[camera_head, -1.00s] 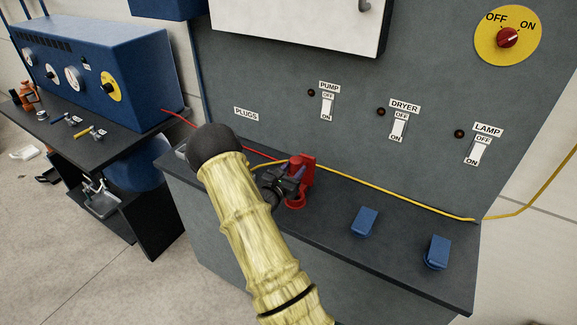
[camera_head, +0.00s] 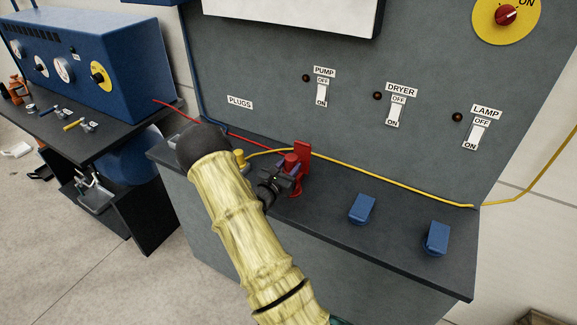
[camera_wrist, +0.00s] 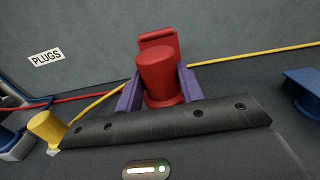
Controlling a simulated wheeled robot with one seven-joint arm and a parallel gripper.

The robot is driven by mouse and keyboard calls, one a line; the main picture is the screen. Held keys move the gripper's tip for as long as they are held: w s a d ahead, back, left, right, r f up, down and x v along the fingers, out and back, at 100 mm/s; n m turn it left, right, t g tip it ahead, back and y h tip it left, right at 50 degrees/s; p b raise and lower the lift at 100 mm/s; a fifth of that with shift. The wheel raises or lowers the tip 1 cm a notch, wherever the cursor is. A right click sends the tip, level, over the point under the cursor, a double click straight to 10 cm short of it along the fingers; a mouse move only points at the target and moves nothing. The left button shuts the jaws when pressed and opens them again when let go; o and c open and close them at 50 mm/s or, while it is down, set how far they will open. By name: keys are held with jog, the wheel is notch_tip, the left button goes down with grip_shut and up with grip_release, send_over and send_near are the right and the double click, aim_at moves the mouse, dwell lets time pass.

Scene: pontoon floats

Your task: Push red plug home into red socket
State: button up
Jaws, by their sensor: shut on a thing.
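The red plug (camera_wrist: 160,75) is a thick red cylinder held between the two purple fingers of my gripper (camera_wrist: 158,92). In the head view the red plug (camera_head: 291,160) shows above the dark gripper (camera_head: 284,180), right at the red socket (camera_head: 302,153). The socket has an upright red plate, which also shows behind the plug in the wrist view (camera_wrist: 160,40). The plug looks upright and in line with the socket. How deep it sits cannot be told, because the gripper covers the joint.
Two blue sockets (camera_head: 362,208) (camera_head: 437,238) stand to the right on the dark shelf (camera_head: 400,258). A yellow cable (camera_head: 400,182) and a red cable (camera_head: 255,137) run along the panel. Switches and labels are above.

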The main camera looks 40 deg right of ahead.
jog(key=shift+f+b, duration=0.35)
jog(key=shift+f, duration=0.4)
jog(key=shift+f+b, duration=1.7)
jog(key=shift+f, duration=0.25)
dwell(1.6)
jog(key=o, duration=1.1)
jog(key=shift+a, duration=0.1)
jog(key=b+v, duration=0.3)
jog(key=v, duration=1.4)
jog(key=shift+a, duration=0.1)
